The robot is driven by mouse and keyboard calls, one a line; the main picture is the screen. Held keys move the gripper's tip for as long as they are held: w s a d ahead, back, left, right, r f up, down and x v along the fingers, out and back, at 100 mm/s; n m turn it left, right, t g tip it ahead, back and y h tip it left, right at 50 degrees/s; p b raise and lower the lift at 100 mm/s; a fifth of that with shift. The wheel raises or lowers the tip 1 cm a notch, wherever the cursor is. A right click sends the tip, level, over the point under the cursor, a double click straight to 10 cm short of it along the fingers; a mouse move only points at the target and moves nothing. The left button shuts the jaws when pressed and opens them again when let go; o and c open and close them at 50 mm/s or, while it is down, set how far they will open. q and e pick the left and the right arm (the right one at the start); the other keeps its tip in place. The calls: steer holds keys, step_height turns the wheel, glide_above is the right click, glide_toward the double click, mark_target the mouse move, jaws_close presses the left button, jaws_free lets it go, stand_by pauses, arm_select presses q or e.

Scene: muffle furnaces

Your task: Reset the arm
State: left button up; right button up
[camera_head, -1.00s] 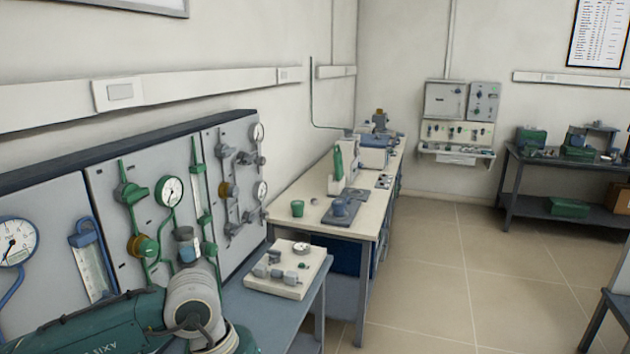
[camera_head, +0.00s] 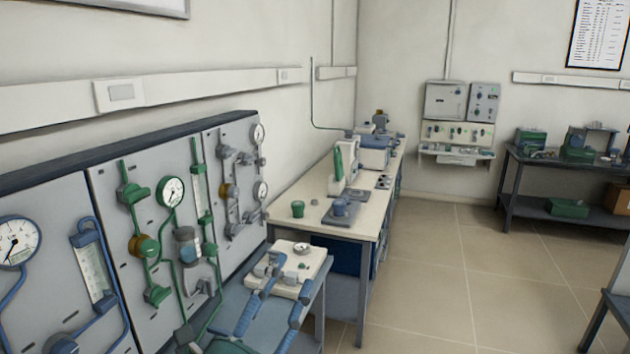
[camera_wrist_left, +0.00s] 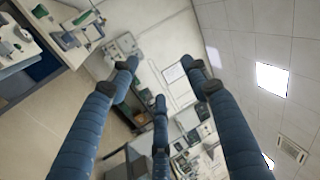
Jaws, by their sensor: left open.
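My left gripper (camera_head: 284,278) shows at the bottom middle of the head view, its blue fingers reaching up and spread apart. It looks empty. In that view its fingertips overlap the white board (camera_head: 312,262) with small fittings on the low bench; I cannot tell whether they touch it. In the left wrist view the gripper's (camera_wrist_left: 160,76) blue fingers with dark tips stand wide apart, with nothing between them. My right gripper is in neither view.
A gauge panel (camera_head: 110,225) with pipes and valves stands at the left. A long bench (camera_head: 348,225) with instruments runs along the wall. A dark table (camera_head: 520,180) stands at the back right. The tiled floor (camera_head: 450,290) is clear in the middle.

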arm_select(q)
steer(key=s+a+f+n+g+y, duration=0.2)
steer(key=a+f+n+y, duration=0.15)
steer(key=f, duration=0.45)
steer(key=s+a+f+n+g+y, duration=0.25)
steer(key=a+f+n, duration=0.2)
steer(key=f, duration=0.25)
steer(key=s+a+f+n+g+y, duration=0.1)
steer(key=a+f+n+g+y, duration=0.15)
steer(key=a+f+n, duration=0.4)
steer(key=s+f+n+g, duration=0.2)
steer(key=s+f+g, duration=0.3)
steer(key=s+f, duration=0.45)
steer(key=s+f+n+g, duration=0.35)
steer(key=s+f, duration=0.35)
steer(key=s, duration=0.5)
step_height(320, 180, down, 28)
steer(key=s+g, duration=0.2)
steer(key=s+a+f, duration=0.1)
steer(key=s+f, duration=0.7)
steer(key=s+a+f+m+g+b, duration=0.1)
steer(key=s+a+f, duration=0.1)
steer(key=s+f, duration=0.6)
steer(key=shift+s+a, duration=0.3)
steer(key=shift+s, duration=0.15)
